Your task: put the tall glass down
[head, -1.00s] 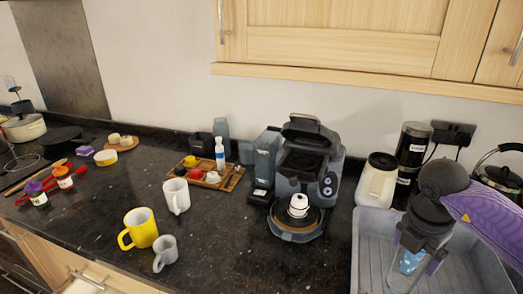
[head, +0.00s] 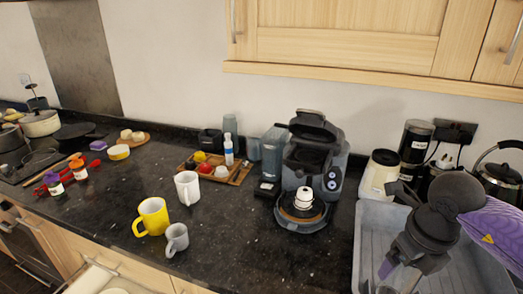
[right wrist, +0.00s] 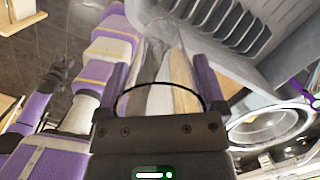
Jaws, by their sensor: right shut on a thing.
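The tall glass is clear and hard to make out. In the right wrist view the glass (right wrist: 165,65) stands between the two purple fingers of my right gripper (right wrist: 162,80), its round rim near the palm. In the head view my right gripper (head: 388,273) is shut on the glass (head: 386,289), low at the bottom edge, over the left part of the grey tray (head: 366,235). Most of the glass is cut off there, so I cannot tell whether it touches anything below. My left gripper does not show in the head view.
A coffee machine (head: 312,165) stands left of the tray. A yellow mug (head: 152,217), a white mug (head: 187,187) and a grey mug (head: 176,238) stand further left. The counter (head: 250,245) before the machine is clear.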

